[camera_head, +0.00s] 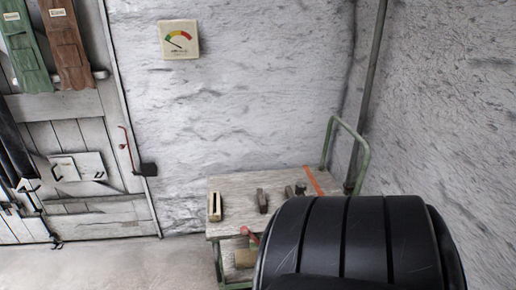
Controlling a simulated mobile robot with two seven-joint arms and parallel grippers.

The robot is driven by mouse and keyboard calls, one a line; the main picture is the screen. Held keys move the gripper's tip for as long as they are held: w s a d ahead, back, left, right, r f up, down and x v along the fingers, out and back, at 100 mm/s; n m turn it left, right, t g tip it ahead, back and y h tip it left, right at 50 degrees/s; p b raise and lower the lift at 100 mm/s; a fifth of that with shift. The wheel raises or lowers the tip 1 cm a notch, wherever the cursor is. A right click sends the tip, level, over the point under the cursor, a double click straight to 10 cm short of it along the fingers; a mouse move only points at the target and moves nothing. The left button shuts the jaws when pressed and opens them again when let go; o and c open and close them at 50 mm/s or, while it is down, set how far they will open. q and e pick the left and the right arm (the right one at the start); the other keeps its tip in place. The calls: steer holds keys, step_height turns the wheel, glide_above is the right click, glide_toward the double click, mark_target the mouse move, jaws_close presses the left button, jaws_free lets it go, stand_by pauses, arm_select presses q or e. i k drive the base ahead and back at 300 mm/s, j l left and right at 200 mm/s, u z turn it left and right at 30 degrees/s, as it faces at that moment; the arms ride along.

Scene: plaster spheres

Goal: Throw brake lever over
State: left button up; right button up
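A small red-ended lever (249,235) shows at the front edge of the cart (230,190), low and left of the large dark part in the foreground. Its lower end is hard to make out. A second thin red handle (125,146) stands upright at the door's edge, beside a black box (148,169). I cannot tell from its looks which is the brake lever. My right gripper does not show.
The green-framed cart's wooden top carries a pale block (214,207), a dark block (262,201) and an orange strip (314,181). A black ribbed part, probably mine, hides the cart's right front. Floor (140,265) left of the cart is clear.

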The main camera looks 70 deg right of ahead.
mark_target(244, 230)
steer(key=k+l+z, duration=0.1)
steer(key=z, duration=0.25)
steer(key=k+l+z, duration=0.1)
steer(key=l+z, duration=0.2)
steer(key=z, duration=1.35)
